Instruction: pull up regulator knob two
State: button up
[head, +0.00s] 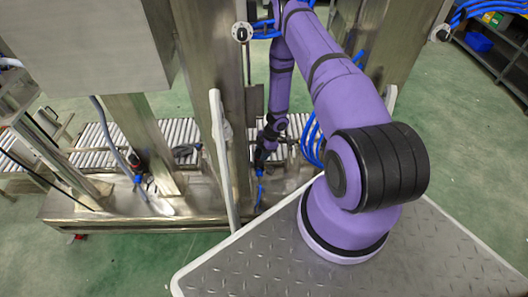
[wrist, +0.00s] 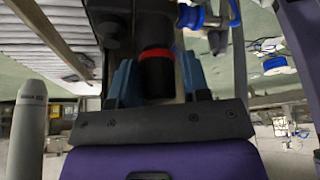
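In the wrist view a black knob with a red band (wrist: 156,68) lies between the two blue fingers of my gripper (wrist: 158,82). One finger is on each side, very close to the knob. Whether they touch it I cannot tell. Black fittings continue beyond the knob. In the head view my gripper (head: 261,165) is small, pointing down beside a steel post, and the knob there cannot be made out. No number marking the knob shows.
A steel post (head: 198,100) and a pale upright bar (head: 222,160) stand left of my arm. Blue hoses (head: 312,140) hang close on its right. A roller conveyor (head: 180,132) runs behind. Another fitting with a hose (head: 136,165) is at left. Green floor is open further out.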

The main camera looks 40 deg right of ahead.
jog(key=o, duration=0.4)
jog(key=shift+a, duration=0.15)
jog(key=v, duration=1.1)
jog(key=shift+s+d, duration=0.3)
jog(key=shift+s, duration=0.05)
